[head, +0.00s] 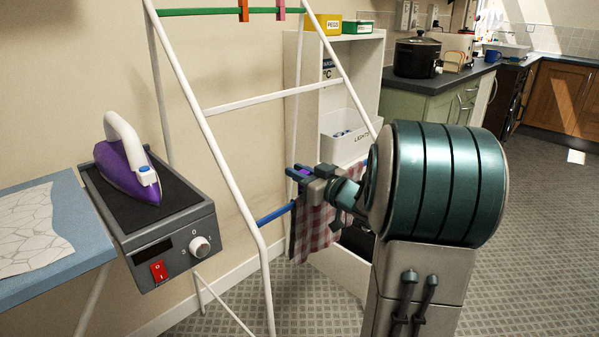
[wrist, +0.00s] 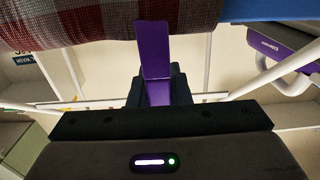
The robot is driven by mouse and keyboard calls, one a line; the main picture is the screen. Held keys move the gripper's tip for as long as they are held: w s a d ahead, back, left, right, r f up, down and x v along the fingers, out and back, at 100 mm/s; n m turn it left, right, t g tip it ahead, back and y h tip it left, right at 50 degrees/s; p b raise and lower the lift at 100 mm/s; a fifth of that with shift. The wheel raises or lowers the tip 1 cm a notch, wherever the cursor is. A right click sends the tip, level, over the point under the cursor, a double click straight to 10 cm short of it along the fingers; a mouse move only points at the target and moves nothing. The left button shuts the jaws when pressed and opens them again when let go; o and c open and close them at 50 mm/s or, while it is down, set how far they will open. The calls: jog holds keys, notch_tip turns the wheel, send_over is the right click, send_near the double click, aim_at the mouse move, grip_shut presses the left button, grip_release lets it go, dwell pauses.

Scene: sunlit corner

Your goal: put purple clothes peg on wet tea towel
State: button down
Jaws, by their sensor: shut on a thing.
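The purple clothes peg (wrist: 155,50) is between my gripper's dark fingers in the wrist view, its far end pointing up at the towel. A bit of the peg (head: 303,171) also shows in the head view. My gripper (head: 304,177) is shut on it, beside the blue rail. The red, white and grey checked tea towel (head: 313,232) hangs over the blue rail (head: 275,213), partly behind my arm. In the wrist view the towel (wrist: 70,22) fills the top left, and the peg's end overlaps its edge. I cannot tell whether they touch.
The white airer (head: 232,190) frames this spot; its green rail (head: 215,11) carries an orange peg (head: 243,10) and a pink peg (head: 281,9). A purple iron (head: 128,165) stands on a grey station at left. A white shelf unit (head: 350,75) stands behind.

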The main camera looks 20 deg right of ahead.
jog(key=shift+f+b, duration=1)
jog(key=shift+f, duration=0.6)
jog(key=c, duration=1.3)
grip_release()
jog(key=shift+o, duration=0.2)
jog(key=shift+r, duration=0.1)
notch_tip(320, 180, up, 7)
jog(key=p, duration=0.6)
jog(key=shift+p, duration=0.35)
